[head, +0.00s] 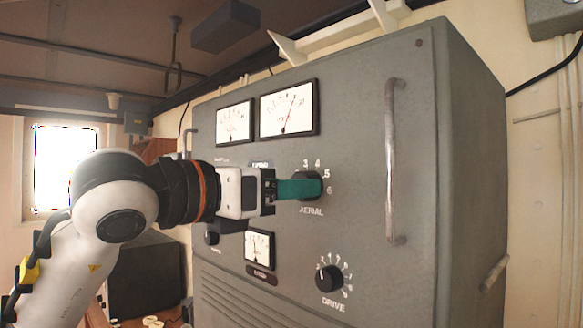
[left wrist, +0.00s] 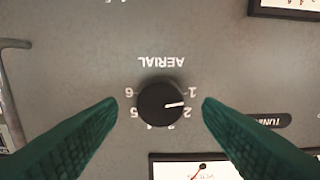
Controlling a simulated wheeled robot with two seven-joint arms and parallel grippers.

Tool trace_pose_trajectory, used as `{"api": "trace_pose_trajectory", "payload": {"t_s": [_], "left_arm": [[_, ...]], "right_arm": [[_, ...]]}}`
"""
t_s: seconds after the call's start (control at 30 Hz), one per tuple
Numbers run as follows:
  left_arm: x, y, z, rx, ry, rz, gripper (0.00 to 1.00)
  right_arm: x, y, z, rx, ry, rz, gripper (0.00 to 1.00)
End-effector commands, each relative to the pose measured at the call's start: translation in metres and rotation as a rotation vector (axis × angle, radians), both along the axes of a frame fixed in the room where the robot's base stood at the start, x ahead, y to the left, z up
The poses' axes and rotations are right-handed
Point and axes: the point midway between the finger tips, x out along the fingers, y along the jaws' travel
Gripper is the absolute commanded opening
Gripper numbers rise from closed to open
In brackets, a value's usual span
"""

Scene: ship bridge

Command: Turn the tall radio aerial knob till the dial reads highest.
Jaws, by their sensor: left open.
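The tall grey radio (head: 350,130) fills the middle of the head view. Its AERIAL knob (left wrist: 160,104) is a round black knob in the left wrist view, with a white pointer line lying between marks 1 and 2. My left gripper (head: 316,187) is at the knob; its green fingers hide most of it in the head view. In the left wrist view the open fingers stand on either side of the knob, with a gap at each side. The large upper dial (head: 289,109) has its needle leaning right of centre. My right gripper is not in view.
A smaller meter (head: 235,122) sits left of the large dial, another meter (head: 259,247) below my gripper. The DRIVE knob (head: 329,278) is lower right. A vertical handle (head: 393,160) stands out from the panel right of the AERIAL knob.

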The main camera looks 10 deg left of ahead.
Motion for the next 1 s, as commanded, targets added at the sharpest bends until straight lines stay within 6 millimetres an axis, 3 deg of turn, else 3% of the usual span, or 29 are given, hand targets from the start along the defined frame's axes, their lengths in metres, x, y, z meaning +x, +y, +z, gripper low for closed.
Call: {"api": "trace_pose_trajectory", "payload": {"t_s": [0.2, 0.47, 0.57, 0.77, 1.0], "left_arm": [[0.015, -0.01, 0.001, 0.0, 0.0, 0.0, 0.6], [0.016, -0.01, -0.001, 0.0, -0.001, 0.0, 0.6], [0.016, -0.01, -0.001, 0.0, -0.001, 0.0, 0.49], [0.015, -0.01, 0.0, 0.0, -0.001, 0.0, 0.16], [0.015, -0.01, -0.001, 0.018, -0.014, 0.0, 0.16]], "right_arm": [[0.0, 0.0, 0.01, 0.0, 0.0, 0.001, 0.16], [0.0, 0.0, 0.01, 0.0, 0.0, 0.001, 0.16], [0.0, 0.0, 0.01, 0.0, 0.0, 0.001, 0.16], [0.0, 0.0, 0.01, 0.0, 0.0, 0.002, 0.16], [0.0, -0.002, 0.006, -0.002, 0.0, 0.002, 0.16]]}}
